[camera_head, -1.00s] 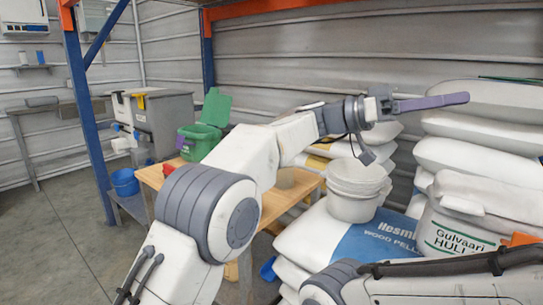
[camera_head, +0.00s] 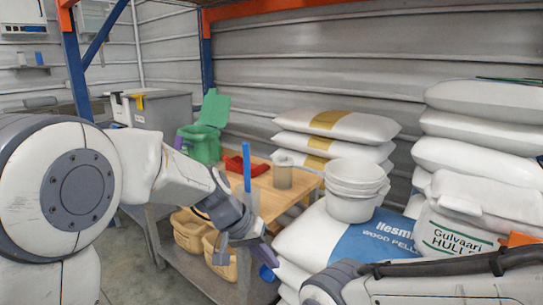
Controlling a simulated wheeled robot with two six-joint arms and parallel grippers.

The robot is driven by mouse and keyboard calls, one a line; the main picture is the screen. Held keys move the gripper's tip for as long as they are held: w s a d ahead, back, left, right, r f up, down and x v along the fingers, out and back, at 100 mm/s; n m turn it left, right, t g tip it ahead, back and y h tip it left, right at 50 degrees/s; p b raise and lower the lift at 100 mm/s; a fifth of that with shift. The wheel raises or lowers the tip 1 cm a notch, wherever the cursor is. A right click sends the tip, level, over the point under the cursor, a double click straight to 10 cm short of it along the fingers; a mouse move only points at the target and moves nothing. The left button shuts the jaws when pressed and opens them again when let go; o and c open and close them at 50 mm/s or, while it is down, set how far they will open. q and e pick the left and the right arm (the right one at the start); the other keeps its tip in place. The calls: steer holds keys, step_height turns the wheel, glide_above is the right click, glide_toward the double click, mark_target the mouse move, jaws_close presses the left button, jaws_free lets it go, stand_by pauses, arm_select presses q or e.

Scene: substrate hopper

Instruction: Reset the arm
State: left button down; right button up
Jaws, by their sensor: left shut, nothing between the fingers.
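My left arm comes in from the left and crosses in front of the wooden table. Its gripper (camera_head: 262,252) points down and right, just in front of the table's near edge. Its purple fingers are shut and hold nothing. My right arm shows only as a link at the bottom right; its gripper is outside the view.
The wooden table (camera_head: 262,199) bears a green bin (camera_head: 201,146), a red scoop (camera_head: 236,167) and a grey cup (camera_head: 283,173). Tan baskets (camera_head: 187,232) stand below. White buckets (camera_head: 352,205) rest on a Hesmi sack (camera_head: 375,240). Stacked sacks (camera_head: 465,155) fill the right.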

arm_select(q)
steer(key=s+a+f+n+y, duration=0.1)
steer(key=s+a+f+y, duration=0.25)
steer(key=s+a, duration=0.4)
steer(key=s+a+f+n+y, duration=0.2)
steer(key=s+a+f, duration=0.3)
steer(key=a, duration=0.6)
steer(key=s+d+f+m+g+b, duration=0.2)
steer(key=s+d+m+b, duration=0.55)
steer(key=s+d, duration=0.6)
step_height(320, 180, up, 38)
steer(key=p, duration=3.8)
steer(key=shift+d+r+h, duration=0.25)
steer(key=shift+d+h, duration=0.1)
